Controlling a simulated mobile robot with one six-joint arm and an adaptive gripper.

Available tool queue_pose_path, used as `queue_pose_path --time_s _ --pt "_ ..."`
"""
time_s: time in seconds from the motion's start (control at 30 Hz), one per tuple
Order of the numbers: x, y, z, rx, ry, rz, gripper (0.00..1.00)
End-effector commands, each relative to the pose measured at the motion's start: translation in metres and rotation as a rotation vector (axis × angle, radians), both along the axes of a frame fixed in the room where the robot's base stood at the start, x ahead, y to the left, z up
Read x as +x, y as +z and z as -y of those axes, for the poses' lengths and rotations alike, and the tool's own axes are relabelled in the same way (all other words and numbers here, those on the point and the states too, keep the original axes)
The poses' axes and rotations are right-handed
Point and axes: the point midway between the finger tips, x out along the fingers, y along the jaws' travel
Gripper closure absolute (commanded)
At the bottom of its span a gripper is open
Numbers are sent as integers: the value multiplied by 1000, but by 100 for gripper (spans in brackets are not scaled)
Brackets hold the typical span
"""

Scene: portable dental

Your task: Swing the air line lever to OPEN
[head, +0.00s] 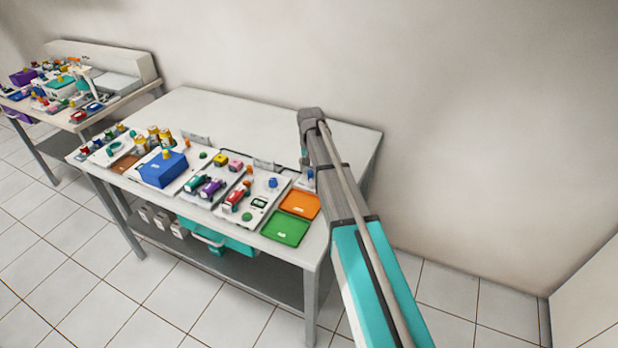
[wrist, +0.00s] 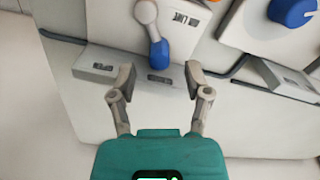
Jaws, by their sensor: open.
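The air line lever (wrist: 158,53) shows in the wrist view with a blue handle and a pale round pivot (wrist: 146,12) on a white plate. The handle points down the picture toward my gripper. My gripper (wrist: 158,72) is open, one finger on each side of the handle's blue end, with gaps on both sides. A dark label (wrist: 160,78) lies just past the handle's end, and another marking (wrist: 103,67) is on a raised block to the left; I cannot read either. In the head view my arm hides the gripper and most of the lever area.
A blue knob (wrist: 292,12) stands right of the lever, with a grey-white block (wrist: 290,78) below it. A dark line runs along the panel edge. In the head view, orange (head: 300,204) and green (head: 286,228) trays sit at the table's front right. The table's back is clear.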

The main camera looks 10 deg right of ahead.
Motion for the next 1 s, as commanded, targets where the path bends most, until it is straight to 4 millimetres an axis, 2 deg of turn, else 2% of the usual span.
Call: queue_pose_path --time_s 0.03,0.3,0.83,0.87,1.0 --pt "0 -8 0 0 0 0 37" --pt "0 -24 0 0 0 0 37" --pt "0 -28 0 0 -1 0 37" --pt "0 -28 1 0 -1 0 39" --pt "0 -28 1 0 -1 0 65"
